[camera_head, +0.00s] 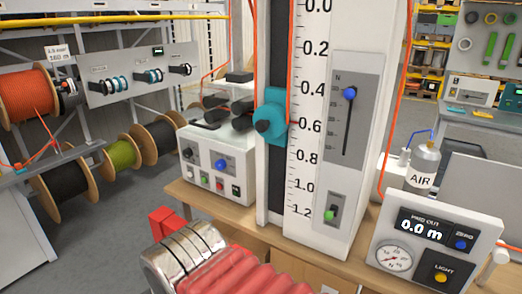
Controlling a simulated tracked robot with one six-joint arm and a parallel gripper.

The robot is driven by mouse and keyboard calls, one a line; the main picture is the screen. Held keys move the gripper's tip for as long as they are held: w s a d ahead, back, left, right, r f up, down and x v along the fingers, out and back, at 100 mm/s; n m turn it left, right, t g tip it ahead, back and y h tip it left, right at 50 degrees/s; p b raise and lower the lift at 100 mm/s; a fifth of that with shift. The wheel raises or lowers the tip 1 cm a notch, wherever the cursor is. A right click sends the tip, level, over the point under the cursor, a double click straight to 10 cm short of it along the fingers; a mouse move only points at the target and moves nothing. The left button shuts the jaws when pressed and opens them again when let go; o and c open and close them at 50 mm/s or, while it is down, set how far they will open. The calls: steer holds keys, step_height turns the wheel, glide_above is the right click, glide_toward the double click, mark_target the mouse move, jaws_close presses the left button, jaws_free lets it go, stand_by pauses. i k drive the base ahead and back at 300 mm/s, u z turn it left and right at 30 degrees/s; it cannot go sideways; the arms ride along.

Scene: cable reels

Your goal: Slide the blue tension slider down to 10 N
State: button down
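The blue tension slider (349,94) is a round knob near the top of a dark vertical slot in a grey panel (367,80) marked N. The panel is on the right part of the front of a tall white column (318,215). The small scale numbers beside the slot are too blurred to read. At the bottom, red bellows, silver rings and a red block show, apparently parts of my arm. No gripper fingertips can be made out. Nothing of the arm touches the slider.
A teal block (272,118) sticks out on the left rail. A white display box (436,240) reading 0.0 m stands at right, below an AIR bottle (421,165). A control box (215,160) stands left. Space before the slider looks clear.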

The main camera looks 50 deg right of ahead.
mark_target(349, 94)
steer(key=z, duration=0.15)
steer(key=k, duration=0.45)
steer(key=z, duration=0.55)
steer(key=k, duration=0.8)
steer(key=z, duration=0.55)
steer(key=i, duration=1.15)
steer(key=z, duration=0.5)
